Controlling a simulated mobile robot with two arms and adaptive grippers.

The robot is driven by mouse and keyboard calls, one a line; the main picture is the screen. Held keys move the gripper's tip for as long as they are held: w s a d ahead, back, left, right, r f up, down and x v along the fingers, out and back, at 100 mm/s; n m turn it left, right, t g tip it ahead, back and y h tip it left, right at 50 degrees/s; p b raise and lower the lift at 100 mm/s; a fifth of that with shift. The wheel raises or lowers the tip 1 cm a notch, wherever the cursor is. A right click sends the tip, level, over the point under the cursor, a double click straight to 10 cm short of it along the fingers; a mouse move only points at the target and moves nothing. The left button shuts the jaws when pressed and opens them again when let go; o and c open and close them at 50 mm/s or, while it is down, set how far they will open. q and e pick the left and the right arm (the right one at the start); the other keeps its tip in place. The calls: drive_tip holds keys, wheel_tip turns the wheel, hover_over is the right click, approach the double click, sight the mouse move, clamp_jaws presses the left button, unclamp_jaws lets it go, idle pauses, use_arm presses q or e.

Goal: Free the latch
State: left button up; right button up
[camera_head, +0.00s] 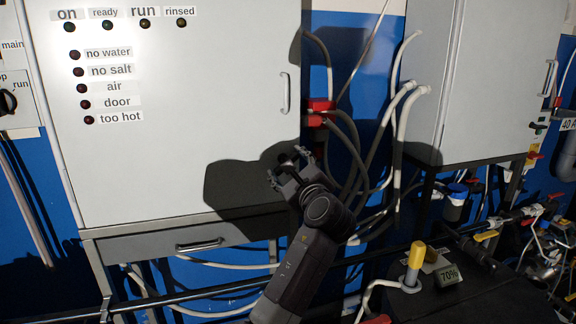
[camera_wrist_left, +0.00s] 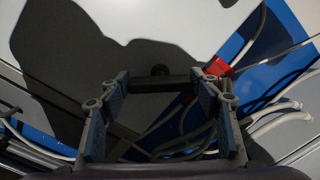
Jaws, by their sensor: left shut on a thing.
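The white cabinet door (camera_head: 190,110) fills the left of the head view and looks closed. A dark latch (camera_head: 285,159) sits low on the door near its right edge. My left gripper (camera_head: 286,167) is at the latch, with one finger on each side. In the left wrist view the latch (camera_wrist_left: 160,84) shows as a dark bar across the gap between the fingertips, with a round dark end just above it. My left gripper (camera_wrist_left: 159,92) is shut on this bar. Shadow hides the latch's exact shape. My right gripper is out of view.
A vertical door handle (camera_head: 285,93) is above the gripper. A drawer (camera_head: 190,244) runs below the door. Red fittings (camera_head: 320,106) and hanging hoses are close on the right. A second cabinet (camera_head: 490,90) stands further right. A yellow-topped post (camera_head: 416,262) is at lower right.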

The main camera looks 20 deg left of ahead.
use_arm(q)
drive_tip(key=shift+s+a+f+n+b, duration=0.15)
drive_tip(key=shift+n+b, duration=0.9)
drive_tip(key=shift+n, duration=1.45)
drive_tip(key=shift+w+d+f+n+b, duration=0.1)
drive_tip(key=shift+n+b, duration=0.9)
drive_tip(key=shift+n, duration=1.5)
drive_tip(key=o, duration=1.2)
drive_tip(key=shift+c, duration=0.2)
drive_tip(key=v, duration=0.7)
drive_tip(key=shift+s, duration=0.25)
